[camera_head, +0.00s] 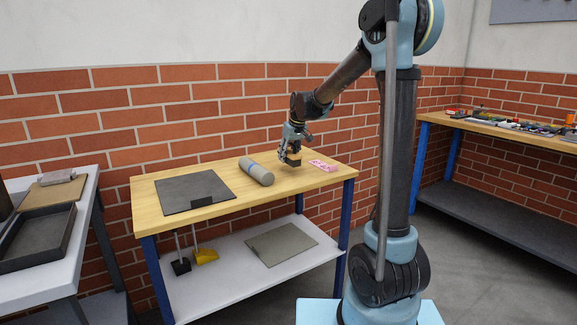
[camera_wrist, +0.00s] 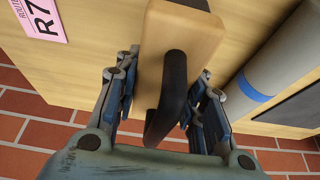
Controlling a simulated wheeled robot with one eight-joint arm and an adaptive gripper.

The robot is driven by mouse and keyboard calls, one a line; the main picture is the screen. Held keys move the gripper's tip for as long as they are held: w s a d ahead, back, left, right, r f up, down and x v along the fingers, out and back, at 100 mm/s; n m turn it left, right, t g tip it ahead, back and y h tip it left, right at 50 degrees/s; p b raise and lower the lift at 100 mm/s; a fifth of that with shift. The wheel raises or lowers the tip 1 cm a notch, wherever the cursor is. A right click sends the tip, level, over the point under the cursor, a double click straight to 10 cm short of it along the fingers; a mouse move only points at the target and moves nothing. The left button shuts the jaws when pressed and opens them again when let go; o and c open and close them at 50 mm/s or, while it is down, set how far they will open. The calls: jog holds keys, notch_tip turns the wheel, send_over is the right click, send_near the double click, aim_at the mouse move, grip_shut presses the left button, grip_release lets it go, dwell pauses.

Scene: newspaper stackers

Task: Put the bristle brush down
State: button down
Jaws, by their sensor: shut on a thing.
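The bristle brush (camera_wrist: 202,38) has a pale wooden block and a black curved handle. In the wrist view my gripper (camera_wrist: 166,82) has its fingers on both sides of the brush, shut on it. In the head view my gripper (camera_head: 291,158) is low over the right part of the wooden tabletop (camera_head: 225,206), with the brush a small dark shape under it. I cannot tell whether the brush touches the tabletop.
A pink label card (camera_head: 323,166) lies right of my gripper. A grey roll (camera_head: 256,171) with a blue band and a dark mat (camera_head: 194,192) lie to the left. The lower shelf holds a grey board (camera_head: 281,244). A grey table with a dark tray (camera_head: 38,240) stands left.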

aim_at(288, 163)
jog(key=shift+f, duration=2)
jog(key=c, duration=1)
grip_release()
jog(key=shift+c, duration=0.2)
